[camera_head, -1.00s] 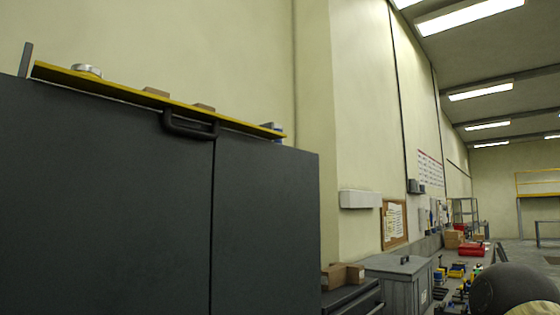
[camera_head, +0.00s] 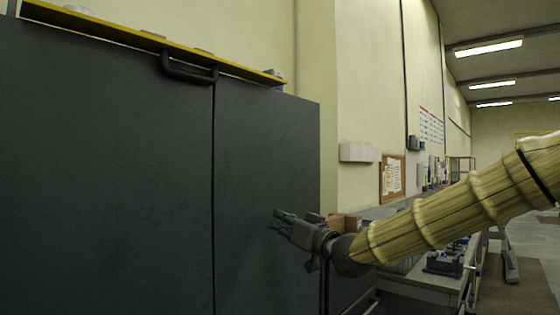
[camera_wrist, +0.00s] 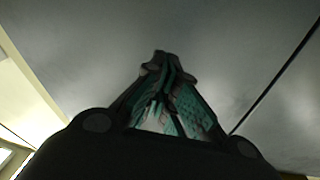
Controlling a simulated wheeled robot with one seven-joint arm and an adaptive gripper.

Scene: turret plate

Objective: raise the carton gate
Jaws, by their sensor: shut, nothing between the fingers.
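A tall dark grey front with two panels fills the left of the head view: a wide left panel (camera_head: 100,160) and a narrower right panel (camera_head: 265,150), with a vertical seam between them. A black handle (camera_head: 188,72) sits at the top, by the seam. I cannot tell for sure which part is the carton gate. My gripper (camera_head: 278,220) is in front of the right panel, low and right of the handle, pointing left. It is shut and empty. In the wrist view its green-lined fingers (camera_wrist: 163,65) meet before a grey surface; contact is unclear.
A yellow-edged shelf (camera_head: 120,33) with small items runs along the top of the grey front. A cardboard box (camera_head: 345,223) and a cluttered grey bench are at right, partly behind my arm. A white wall box (camera_head: 359,152) hangs beyond. Space above my gripper is clear.

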